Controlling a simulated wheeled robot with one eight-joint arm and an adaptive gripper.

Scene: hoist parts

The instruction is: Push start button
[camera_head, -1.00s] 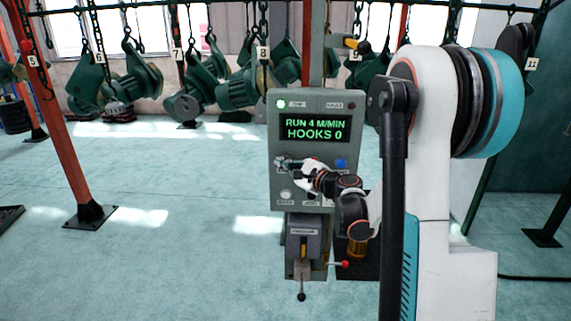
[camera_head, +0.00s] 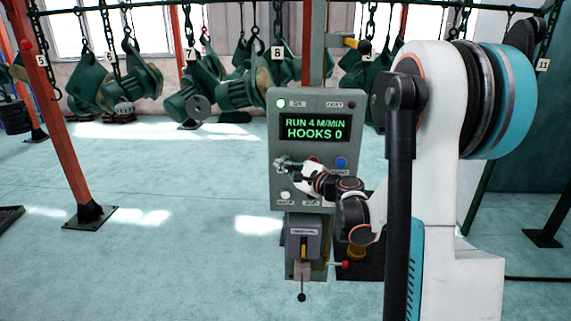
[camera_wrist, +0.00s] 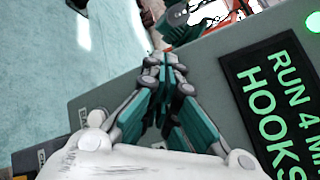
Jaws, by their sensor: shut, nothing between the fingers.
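A grey control panel (camera_head: 330,100) stands upright in the middle of the head view. Its display (camera_head: 314,128) reads "RUN 4 M/MIN" and "HOOKS 0", and a green lamp (camera_head: 281,103) is lit at its top left. My gripper (camera_head: 281,163) is shut and empty, at the left side of the panel below the display. It covers whatever button lies there, so I cannot tell which one it is or whether the tips touch it. A blue button (camera_head: 341,162) and a white button (camera_head: 286,195) show around it. The shut fingers (camera_wrist: 172,60) also show over the panel in the wrist view.
Green hoist parts (camera_head: 240,88) hang on chains from an overhead rail behind the panel. A box with a lever (camera_head: 303,240) sits below the panel. An orange post (camera_head: 65,140) stands at the left. The floor between them is clear.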

